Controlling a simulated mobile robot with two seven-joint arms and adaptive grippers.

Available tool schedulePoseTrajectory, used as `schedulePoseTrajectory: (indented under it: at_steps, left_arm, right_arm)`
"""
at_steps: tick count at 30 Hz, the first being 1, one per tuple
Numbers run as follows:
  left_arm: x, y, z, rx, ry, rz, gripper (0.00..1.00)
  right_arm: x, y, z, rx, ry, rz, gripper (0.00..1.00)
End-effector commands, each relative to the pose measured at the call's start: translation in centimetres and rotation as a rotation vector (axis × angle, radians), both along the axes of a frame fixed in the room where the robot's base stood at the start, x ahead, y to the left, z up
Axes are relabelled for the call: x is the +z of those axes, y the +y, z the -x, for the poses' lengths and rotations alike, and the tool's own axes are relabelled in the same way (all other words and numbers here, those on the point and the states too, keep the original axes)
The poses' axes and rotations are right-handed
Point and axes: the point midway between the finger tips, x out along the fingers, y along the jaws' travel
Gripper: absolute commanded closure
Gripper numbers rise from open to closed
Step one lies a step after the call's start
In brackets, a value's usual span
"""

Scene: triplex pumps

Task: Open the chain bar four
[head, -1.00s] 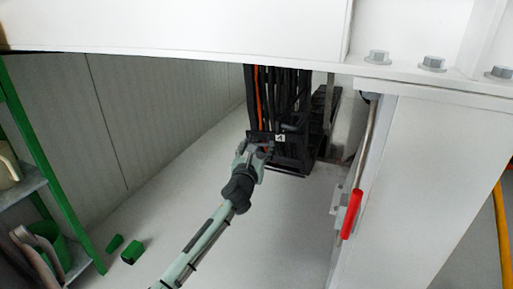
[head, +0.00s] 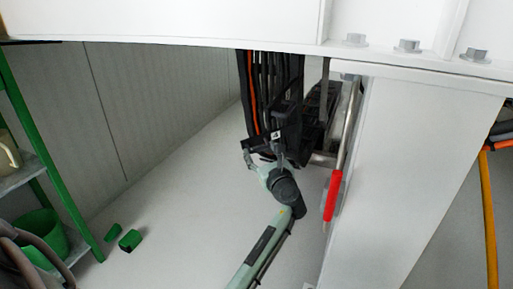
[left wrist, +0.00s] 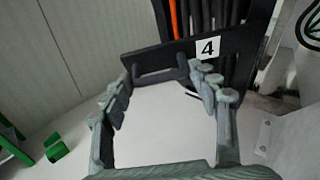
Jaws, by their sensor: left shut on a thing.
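The chain bar four (head: 262,139) is a dark bar across the front of a bundle of black hoses, with a white label "4" near its right part. In the left wrist view the bar (left wrist: 238,38) shows large and tilted, with a dark handle (left wrist: 160,74) on its near face. My left gripper (head: 264,156) is at the bar; in the left wrist view its two fingers (left wrist: 163,78) are at either end of the handle, and it is shut on it. My right gripper is not in view.
A white post (head: 415,170) with a red-handled lever (head: 333,195) stands just right of my arm. A white beam (head: 170,20) crosses overhead. A green shelf (head: 50,160) is at left, with small green blocks (head: 130,240) on the open floor.

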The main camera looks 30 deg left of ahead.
Motion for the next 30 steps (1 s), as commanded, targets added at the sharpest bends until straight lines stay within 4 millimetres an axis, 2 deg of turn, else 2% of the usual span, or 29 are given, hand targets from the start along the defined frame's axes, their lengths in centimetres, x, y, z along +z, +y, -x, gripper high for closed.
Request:
schedulePoseTrajectory:
  at_steps: [9, 22, 23, 27, 30]
  left_arm:
    - [-0.13, -1.01, 0.28, 0.078, -0.005, 0.025, 0.92]
    - [-0.21, -1.06, 0.33, 0.084, -0.005, 0.027, 0.92]
    - [-0.21, -1.05, 0.32, 0.084, -0.005, 0.027, 0.37]
    - [-0.2, -1.07, 0.32, 0.083, -0.004, 0.026, 0.2]
    - [-0.2, -1.08, 0.31, 0.083, -0.004, 0.026, 0.2]
  right_arm:
    - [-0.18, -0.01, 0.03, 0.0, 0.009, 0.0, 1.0]
    - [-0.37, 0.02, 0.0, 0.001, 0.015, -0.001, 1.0]
    - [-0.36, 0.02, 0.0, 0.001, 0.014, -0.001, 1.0]
    - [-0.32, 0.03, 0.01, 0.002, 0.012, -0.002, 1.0]
    - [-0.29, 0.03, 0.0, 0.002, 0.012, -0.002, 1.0]
